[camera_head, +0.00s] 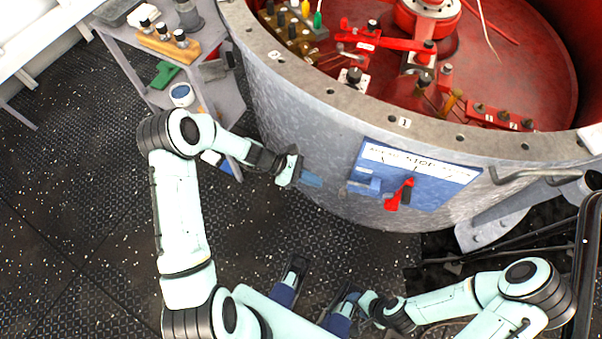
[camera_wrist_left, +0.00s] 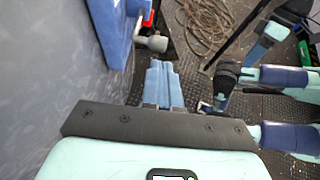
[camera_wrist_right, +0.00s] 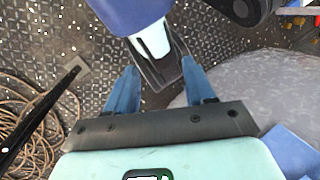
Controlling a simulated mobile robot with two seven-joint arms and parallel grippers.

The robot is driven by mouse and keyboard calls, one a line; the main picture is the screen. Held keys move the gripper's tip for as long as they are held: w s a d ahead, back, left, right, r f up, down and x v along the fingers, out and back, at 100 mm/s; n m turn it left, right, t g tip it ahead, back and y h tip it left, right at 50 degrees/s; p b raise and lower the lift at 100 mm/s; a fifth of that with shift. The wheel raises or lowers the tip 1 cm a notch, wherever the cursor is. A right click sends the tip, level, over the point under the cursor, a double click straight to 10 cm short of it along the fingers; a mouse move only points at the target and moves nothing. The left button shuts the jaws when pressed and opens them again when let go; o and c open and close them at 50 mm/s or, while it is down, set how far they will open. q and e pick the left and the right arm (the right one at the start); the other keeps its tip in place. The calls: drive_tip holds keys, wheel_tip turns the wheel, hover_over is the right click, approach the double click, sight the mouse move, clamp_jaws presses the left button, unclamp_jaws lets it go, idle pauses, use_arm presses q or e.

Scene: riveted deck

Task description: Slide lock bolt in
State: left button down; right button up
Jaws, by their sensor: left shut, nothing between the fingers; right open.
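A blue panel (camera_head: 428,178) with a white label strip is fixed to the grey drum's outer wall. A red handle (camera_head: 399,194) is on the panel, right of the bolt. My left gripper (camera_head: 314,180) is shut and empty, its blue fingers left of the bolt's end, apart from it. My right gripper (camera_wrist_right: 160,88) is open and empty, low and away from the panel.
The large round drum (camera_head: 300,130) has a red interior with several fittings. A grey shelf cart (camera_head: 215,98) stands at the left. A curved grey rail (camera_head: 535,172) is right of the panel. Coiled rope (camera_wrist_right: 30,125) lies on the deck floor.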

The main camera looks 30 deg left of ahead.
sight(340, 192)
use_arm(q)
drive_tip(key=b+x, duration=0.1)
drive_tip(key=x, duration=0.5)
drive_tip(key=shift+d+f, duration=0.15)
use_arm(e)
drive_tip(key=shift+w+d+f, duration=0.15)
drive_tip(key=shift+w+f, duration=0.35)
use_arm(q)
drive_tip(key=shift+d, duration=0.1)
drive_tip(key=w+d, duration=0.1)
drive_tip(key=d, duration=0.6)
drive_tip(key=shift+w, duration=0.2)
use_arm(e)
drive_tip(key=shift+w+d+f+t, duration=0.1)
drive_tip(key=shift+w+f+t, duration=0.15)
drive_tip(key=shift+w+t, duration=0.05)
use_arm(q)
drive_tip(key=shift+d, duration=0.1)
